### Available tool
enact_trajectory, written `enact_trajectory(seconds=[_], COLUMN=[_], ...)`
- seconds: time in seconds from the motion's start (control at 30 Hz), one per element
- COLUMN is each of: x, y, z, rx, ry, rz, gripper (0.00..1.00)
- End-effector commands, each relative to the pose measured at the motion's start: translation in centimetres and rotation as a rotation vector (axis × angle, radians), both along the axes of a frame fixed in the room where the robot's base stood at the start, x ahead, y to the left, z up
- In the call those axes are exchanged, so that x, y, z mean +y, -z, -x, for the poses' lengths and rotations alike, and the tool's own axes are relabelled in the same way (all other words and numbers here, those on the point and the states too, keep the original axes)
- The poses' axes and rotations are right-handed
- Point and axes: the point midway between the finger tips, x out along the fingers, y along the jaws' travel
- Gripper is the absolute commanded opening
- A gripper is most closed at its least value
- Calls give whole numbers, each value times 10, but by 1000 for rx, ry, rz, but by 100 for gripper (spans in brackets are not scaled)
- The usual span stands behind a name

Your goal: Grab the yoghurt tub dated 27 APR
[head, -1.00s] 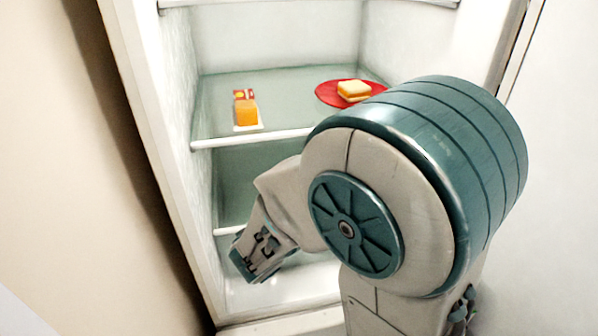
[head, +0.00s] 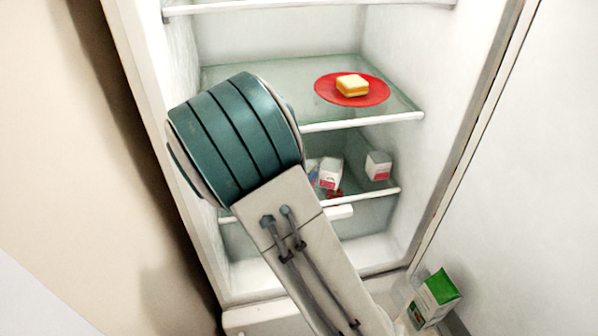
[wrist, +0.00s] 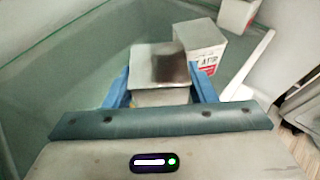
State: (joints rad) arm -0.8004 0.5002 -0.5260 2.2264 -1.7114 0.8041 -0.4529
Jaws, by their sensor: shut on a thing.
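In the wrist view my gripper (wrist: 163,88) has its two blue fingers on either side of a tub with a silver-grey lid (wrist: 158,66), shut on it. That tub's front and date are hidden from this view. A white tub (wrist: 205,62) with a red label stands just behind it to the right; its printing includes something like "APR", but the day is not readable. In the head view a white tub (head: 331,172) and another white tub (head: 378,165) stand on the lower glass shelf. My arm covers most of the gripper there.
A small red thing (head: 335,194) lies near the lower shelf's front edge. A green and white carton (head: 436,296) stands at the lower right, by the door. Another white box (wrist: 237,15) is farther back.

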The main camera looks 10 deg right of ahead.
Motion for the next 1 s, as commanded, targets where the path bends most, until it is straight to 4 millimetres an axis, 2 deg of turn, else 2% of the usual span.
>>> enact_trajectory(seconds=[0.07, 0.2, 0.63, 0.67, 0.7, 0.73, 1.0], x=[0, 1, 0, 0, 0, 0, 0], y=[-2, 12, 19, 18, 17, 17, 17], z=[-13, -10, -9, -9, -9, -9, -9], rx=[0, 1, -1, 0, 0, 0, -1], ry=[0, -1, 0, 0, 0, 0, 0], rz=[3, 3, 1, 0, 0, 0, 1], gripper=[22, 22, 22, 56, 67, 72, 72])
